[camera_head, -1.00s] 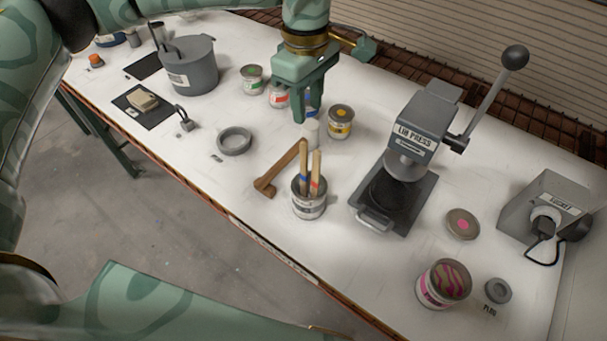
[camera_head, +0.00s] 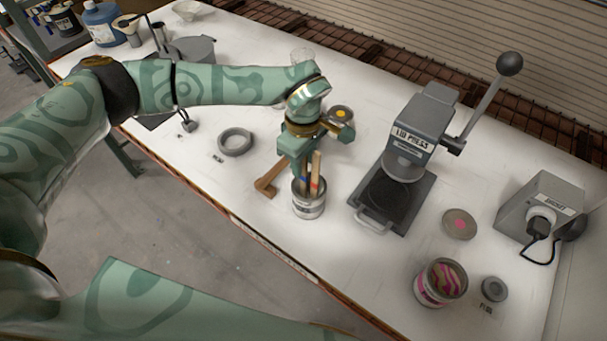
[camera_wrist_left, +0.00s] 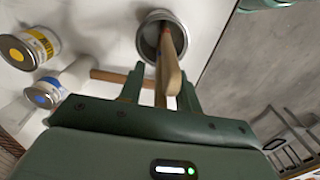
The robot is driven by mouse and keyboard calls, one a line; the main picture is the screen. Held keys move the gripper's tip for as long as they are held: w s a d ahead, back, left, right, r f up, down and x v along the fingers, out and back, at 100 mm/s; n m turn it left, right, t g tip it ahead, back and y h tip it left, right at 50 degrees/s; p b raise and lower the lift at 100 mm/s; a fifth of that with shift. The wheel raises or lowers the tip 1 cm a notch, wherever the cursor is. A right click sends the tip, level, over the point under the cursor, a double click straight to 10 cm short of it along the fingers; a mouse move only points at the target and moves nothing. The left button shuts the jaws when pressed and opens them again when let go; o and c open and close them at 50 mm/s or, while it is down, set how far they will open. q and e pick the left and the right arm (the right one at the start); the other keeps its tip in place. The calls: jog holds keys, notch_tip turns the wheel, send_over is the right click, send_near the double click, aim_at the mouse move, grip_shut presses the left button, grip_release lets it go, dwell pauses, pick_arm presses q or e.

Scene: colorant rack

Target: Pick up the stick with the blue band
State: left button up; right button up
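In the head view, two wooden sticks stand in a small can (camera_head: 308,207). The stick with the blue band (camera_head: 304,181) is on the left, largely hidden behind my gripper. The stick with the red band (camera_head: 316,176) is on the right. My left gripper (camera_head: 302,170) is low over the can, at the sticks' upper ends. In the left wrist view its fingers (camera_wrist_left: 160,92) are apart, with stick wood (camera_wrist_left: 171,72) between them. The sticks overlap there, and I cannot tell whether a finger touches one. My right gripper is not in view.
A brown wooden tool (camera_head: 268,183) lies left of the can, with a grey ring (camera_head: 235,142) beyond it. The lid press (camera_head: 420,125) stands to the right. A yellow-dotted can (camera_wrist_left: 38,48) and a blue-dotted can (camera_wrist_left: 47,92) stand nearby.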

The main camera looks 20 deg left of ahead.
pick_arm(q)
jog(key=shift+f, duration=0.1)
grip_shut()
